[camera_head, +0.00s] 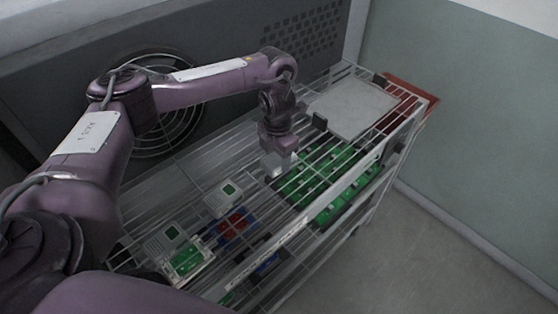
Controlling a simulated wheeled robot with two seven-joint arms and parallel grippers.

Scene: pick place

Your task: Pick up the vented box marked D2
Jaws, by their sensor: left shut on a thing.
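My left gripper (276,158) points down over the wire rack, near its middle, and is shut on a small pale thing (279,168). The gripper hides much of that thing, and I cannot make out vents or a mark on it. A whitish box with a green square (222,195) lies on the rack, left of and nearer than the gripper. A similar pale box with a green square (171,236) lies farther left and nearer. The D2 mark is not readable on any box. My right gripper is not in view.
Green boards (325,179) lie right of the gripper under the wires of the rack (290,232). A grey flat panel (352,108) lies at the back right, by a red tray (412,94). A red and blue part (233,226) lies near the boxes. A dark wall with a fan stands behind.

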